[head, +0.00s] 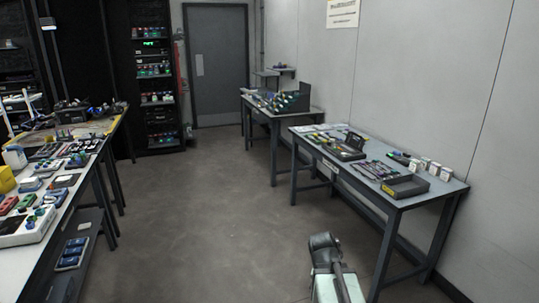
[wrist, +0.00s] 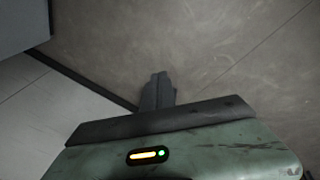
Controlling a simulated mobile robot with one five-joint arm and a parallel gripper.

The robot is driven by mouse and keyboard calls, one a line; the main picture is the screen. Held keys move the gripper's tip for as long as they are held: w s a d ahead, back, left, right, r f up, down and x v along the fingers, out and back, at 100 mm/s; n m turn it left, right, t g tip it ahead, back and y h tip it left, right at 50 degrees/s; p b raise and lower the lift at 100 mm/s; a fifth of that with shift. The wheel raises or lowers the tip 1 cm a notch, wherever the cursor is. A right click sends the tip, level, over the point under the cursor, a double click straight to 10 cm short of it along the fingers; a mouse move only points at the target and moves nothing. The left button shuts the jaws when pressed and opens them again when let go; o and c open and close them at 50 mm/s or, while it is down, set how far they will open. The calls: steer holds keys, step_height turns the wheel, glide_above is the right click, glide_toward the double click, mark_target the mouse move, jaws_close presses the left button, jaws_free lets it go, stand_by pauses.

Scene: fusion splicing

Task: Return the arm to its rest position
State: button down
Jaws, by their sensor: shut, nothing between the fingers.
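My arm (head: 335,272) shows at the bottom of the head view, right of centre, over the open floor and left of the right-hand table's near leg. My gripper (wrist: 158,78) shows in the wrist view as two dark fingers pressed together, with nothing held. Behind the fingertips is plain brown-grey surface. My green wrist housing, with an orange and a green light, fills the lower part of that view. The gripper's fingers cannot be made out in the head view.
A right-hand table (head: 448,187) holds tools, a grey box and small white boxes. A farther table (head: 317,112) stands behind it. A crowded bench (head: 22,255) runs along the left. The floor (head: 210,220) between them is clear, up to a grey door (head: 217,95).

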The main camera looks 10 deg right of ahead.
steer(key=w+a+f+n+y, duration=0.1)
steer(key=a+n+y, duration=0.35)
steer(key=a, duration=1.15)
step_height(320, 180, up, 12)
steer(key=n+h+p, duration=0.1)
steer(key=n+p, duration=0.1)
steer(key=p, duration=1)
steer(key=shift+a+r+n, duration=0.15)
steer(key=shift+a+n, duration=0.2)
steer(key=shift+a, duration=0.1)
steer(key=shift+d, duration=0.1)
